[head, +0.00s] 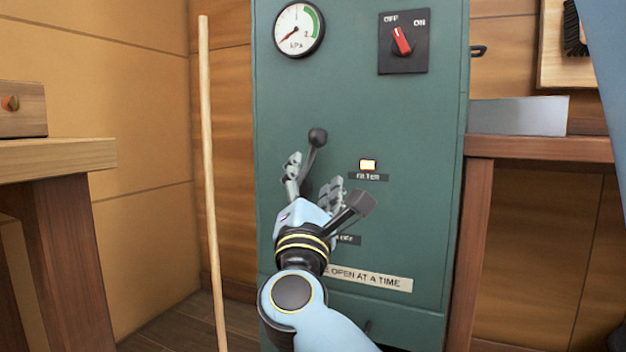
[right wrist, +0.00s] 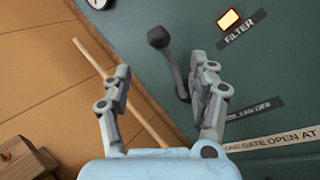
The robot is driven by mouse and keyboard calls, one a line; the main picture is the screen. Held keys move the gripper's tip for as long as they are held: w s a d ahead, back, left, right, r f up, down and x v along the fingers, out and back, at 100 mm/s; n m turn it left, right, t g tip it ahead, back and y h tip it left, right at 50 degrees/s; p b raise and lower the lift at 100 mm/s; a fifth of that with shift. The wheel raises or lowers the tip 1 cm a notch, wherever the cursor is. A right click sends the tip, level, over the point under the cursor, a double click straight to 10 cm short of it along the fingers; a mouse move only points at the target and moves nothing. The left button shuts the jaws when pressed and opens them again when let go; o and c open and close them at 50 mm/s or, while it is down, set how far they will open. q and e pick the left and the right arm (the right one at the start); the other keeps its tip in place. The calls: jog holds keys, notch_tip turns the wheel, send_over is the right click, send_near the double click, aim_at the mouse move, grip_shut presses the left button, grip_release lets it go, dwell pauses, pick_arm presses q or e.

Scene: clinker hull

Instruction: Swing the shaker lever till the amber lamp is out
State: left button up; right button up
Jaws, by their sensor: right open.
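The shaker lever (head: 316,142) is a dark rod with a round knob on the green cabinet's front. In the right wrist view the lever (right wrist: 171,63) stands between the finger lines, its lower end close to the right-hand finger; I cannot tell whether they touch. The amber lamp (head: 368,165) above the FILTER label is lit. It also glows in the right wrist view (right wrist: 229,20). My right gripper (head: 312,183) is open and empty in front of the cabinet, just below the knob; its fingers show in the wrist view (right wrist: 162,88). My left gripper is not in view.
The green cabinet (head: 350,100) carries a kPa gauge (head: 299,29) and a red OFF/ON switch (head: 402,41), turned toward OFF. A pale pole (head: 208,170) stands upright left of the cabinet. Wooden benches flank it at left (head: 60,153) and right (head: 540,148).

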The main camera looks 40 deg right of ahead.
jog(key=shift+c, duration=0.3)
